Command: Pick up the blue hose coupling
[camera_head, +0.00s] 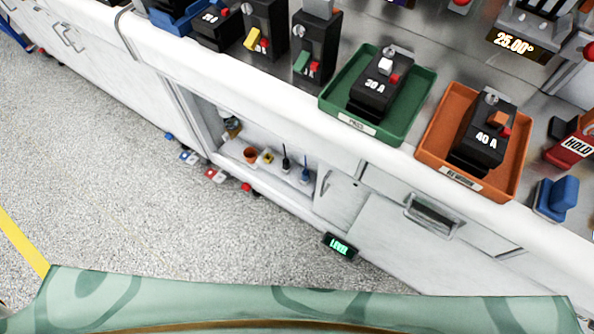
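I cannot tell for sure which thing is the blue hose coupling. Several blue things show. A small blue thing (168,137) lies on the floor by the base of the bench, at centre left. A blue block with a raised top (557,197) stands on the bench at the far right. A slim blue thing (305,174) stands on the open shelf under the bench. A blue holder (176,18) sits on the bench at the upper left. Neither of my grippers is in view.
The bench (250,95) runs diagonally, bearing breakers, a green tray (408,128) and an orange tray (432,135). Small cards (215,175) and a red thing (247,187) lie by its base. The speckled floor (100,170) at left is clear.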

